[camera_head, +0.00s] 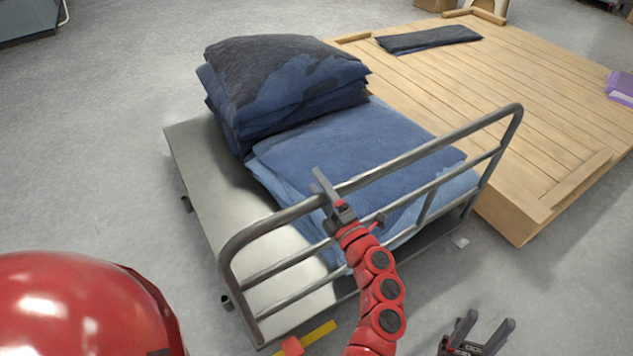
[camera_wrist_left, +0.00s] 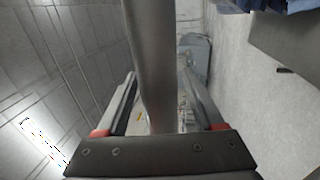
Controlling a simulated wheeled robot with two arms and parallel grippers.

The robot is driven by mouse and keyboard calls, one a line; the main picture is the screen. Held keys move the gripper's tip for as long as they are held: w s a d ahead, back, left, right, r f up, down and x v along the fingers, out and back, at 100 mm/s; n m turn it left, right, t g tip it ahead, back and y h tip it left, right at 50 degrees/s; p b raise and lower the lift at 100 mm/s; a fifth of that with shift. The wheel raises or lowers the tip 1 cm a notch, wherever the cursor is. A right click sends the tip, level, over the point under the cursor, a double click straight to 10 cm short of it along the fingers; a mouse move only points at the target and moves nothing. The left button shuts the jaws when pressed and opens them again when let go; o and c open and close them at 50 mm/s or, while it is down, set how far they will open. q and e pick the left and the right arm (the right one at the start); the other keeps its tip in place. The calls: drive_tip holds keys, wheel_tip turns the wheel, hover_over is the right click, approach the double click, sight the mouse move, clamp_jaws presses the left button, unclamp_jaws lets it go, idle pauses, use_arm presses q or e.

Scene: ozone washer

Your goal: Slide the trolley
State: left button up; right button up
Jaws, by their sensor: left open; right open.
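The trolley has a grey metal deck (camera_head: 195,155) and a tubular push handle (camera_head: 437,155) along its near side. Folded dark blue cloths (camera_head: 280,85) and lighter blue cloths (camera_head: 350,140) lie on it. My left gripper (camera_head: 322,188) is at the handle's top rail, near its middle. In the left wrist view the rail (camera_wrist_left: 152,60) passes between the spread fingers of this gripper (camera_wrist_left: 160,110). I cannot tell whether they touch it. My right gripper (camera_head: 487,333) is open and empty at the bottom, low and to the right, apart from the trolley.
A low wooden platform (camera_head: 500,75) stands close behind and right of the trolley, with a dark folded cloth (camera_head: 430,39) and a purple item (camera_head: 621,86) on it. A yellow strip (camera_head: 318,334) shows below the handle. The grey floor (camera_head: 90,130) at left is clear.

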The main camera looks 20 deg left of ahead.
use_arm(q)
clamp_jaws()
idle(1.3)
